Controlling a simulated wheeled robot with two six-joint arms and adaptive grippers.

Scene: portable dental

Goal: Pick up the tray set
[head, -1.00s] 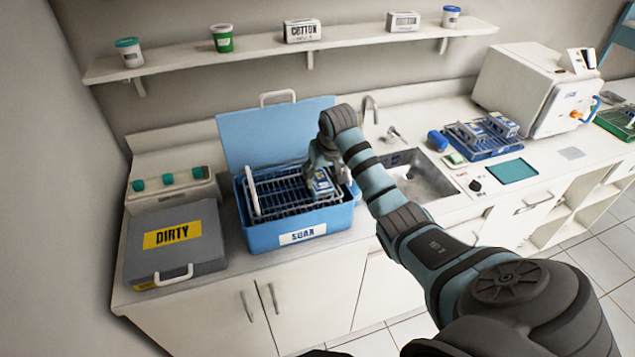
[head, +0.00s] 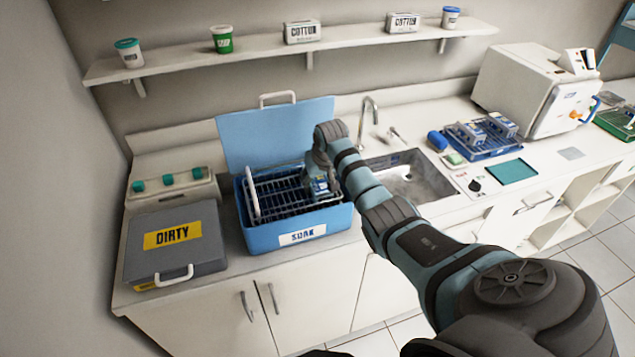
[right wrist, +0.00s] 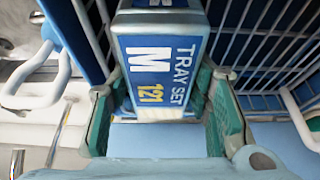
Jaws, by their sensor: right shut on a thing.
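The tray set (right wrist: 158,72) is a small blue and white case labelled "TRAY SET M 121" in the right wrist view. In the head view the tray set (head: 320,187) sits at the right end of the wire rack (head: 283,197) inside the blue SOAK tub (head: 262,238). My right gripper (right wrist: 165,125) is shut on the tray set, with a green-padded finger at each side of it. In the head view my right gripper (head: 321,172) reaches down into the tub and partly hides the tray set. My left gripper is not in view.
The tub's blue lid (head: 270,130) stands open behind it. A grey DIRTY box (head: 178,265) is at the left. A sink (head: 420,183) with a tap (head: 368,118) lies to the right. Beyond are a blue rack (head: 484,153) with similar cases and a white machine (head: 525,92).

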